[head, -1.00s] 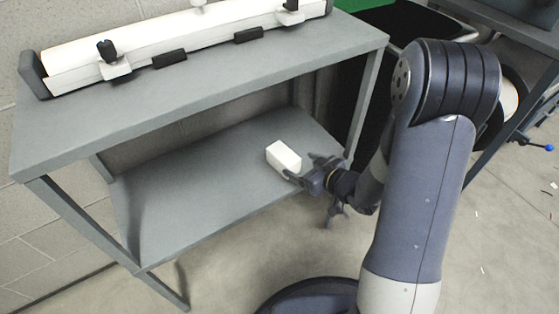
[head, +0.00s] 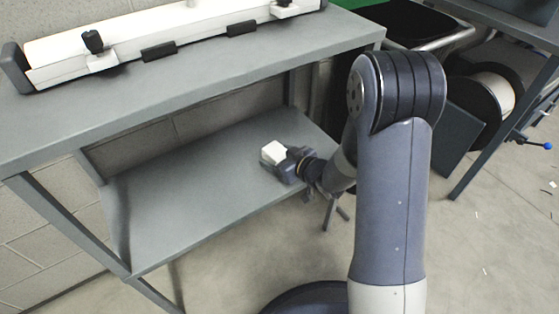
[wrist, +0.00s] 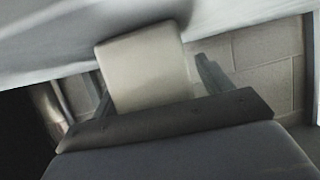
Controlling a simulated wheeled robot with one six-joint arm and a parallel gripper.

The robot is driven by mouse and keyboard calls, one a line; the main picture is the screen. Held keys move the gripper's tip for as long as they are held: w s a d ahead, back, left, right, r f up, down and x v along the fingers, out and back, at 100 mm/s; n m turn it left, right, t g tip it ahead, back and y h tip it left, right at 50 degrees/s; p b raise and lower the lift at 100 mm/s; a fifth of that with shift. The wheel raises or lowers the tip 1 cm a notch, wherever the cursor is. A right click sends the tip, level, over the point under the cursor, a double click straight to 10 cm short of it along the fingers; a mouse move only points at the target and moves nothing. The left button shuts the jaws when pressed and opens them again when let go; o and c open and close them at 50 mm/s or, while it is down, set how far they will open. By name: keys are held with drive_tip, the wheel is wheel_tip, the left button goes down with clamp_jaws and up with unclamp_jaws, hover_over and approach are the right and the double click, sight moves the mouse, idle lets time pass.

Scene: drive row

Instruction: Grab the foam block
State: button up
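The foam block (head: 273,152) is a small white block at the right part of the grey lower shelf (head: 190,200). My gripper (head: 279,161) has come in from the right and stands around it at shelf height, hiding its lower part. In the wrist view the foam block (wrist: 146,72) stands a little tilted between my two fingers. The right finger looks slightly apart from it, and the left finger is close to its side or partly behind it. The gripper looks open around the block, and I see no clear grip on it.
The grey upper shelf (head: 210,75) runs above, with a long white fixture (head: 120,40) on it. A block wall stands behind. A cable reel (head: 490,95) and another table are at the right. The lower shelf left of the block is clear.

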drive_tip(key=c, duration=1)
drive_tip(key=shift+o, duration=0.2)
